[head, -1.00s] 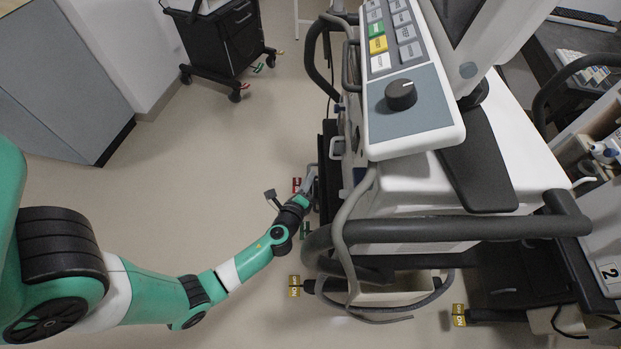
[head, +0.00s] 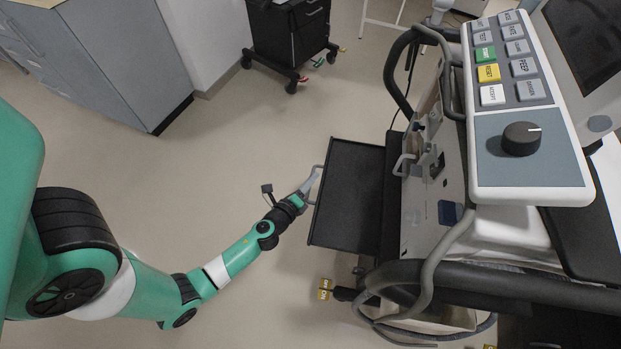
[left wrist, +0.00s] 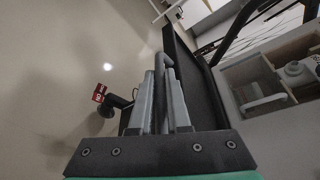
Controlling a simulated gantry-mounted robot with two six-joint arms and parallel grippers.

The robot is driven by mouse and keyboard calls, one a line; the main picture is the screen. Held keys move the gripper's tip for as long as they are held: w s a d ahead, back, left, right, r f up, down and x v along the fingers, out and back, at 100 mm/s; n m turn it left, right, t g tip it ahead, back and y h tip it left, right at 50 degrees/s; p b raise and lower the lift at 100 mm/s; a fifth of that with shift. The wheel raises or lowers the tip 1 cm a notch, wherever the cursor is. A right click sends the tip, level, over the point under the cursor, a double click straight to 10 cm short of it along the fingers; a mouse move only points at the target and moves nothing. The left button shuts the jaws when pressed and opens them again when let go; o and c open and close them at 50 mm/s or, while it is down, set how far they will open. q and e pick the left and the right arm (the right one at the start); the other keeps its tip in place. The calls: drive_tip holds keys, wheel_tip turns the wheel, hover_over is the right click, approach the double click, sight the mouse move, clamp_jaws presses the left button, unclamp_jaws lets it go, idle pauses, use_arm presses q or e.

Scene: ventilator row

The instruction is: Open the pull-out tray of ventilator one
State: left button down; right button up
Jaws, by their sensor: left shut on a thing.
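The ventilator (head: 425,205) stands at the right of the head view, with its grey and white control panel (head: 525,110) on top. Its black pull-out tray (head: 350,190) sticks out to the left of the body. My left gripper (head: 313,182) is at the tray's left edge, shut on the tray's grey handle (head: 316,198). In the left wrist view my gripper's two fingers (left wrist: 162,95) are closed around the handle bar (left wrist: 162,62), beside the dark tray edge (left wrist: 185,70). My right gripper is not in view.
A black wheeled cart (head: 290,35) stands at the back, and a grey cabinet (head: 100,55) at the upper left. A yellow-tagged caster (head: 325,288) is on the floor below the tray. Open floor (head: 240,140) lies left of the tray.

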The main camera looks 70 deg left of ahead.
use_arm(q)
drive_tip(key=c, duration=1.2)
unclamp_jaws()
drive_tip(key=shift+o, duration=0.2)
drive_tip(key=shift+d, duration=0.1)
drive_tip(key=v, duration=1.1)
drive_tip(key=shift+s+r, duration=0.15)
drive_tip(key=shift+s, duration=0.05)
drive_tip(key=shift+d, duration=0.1)
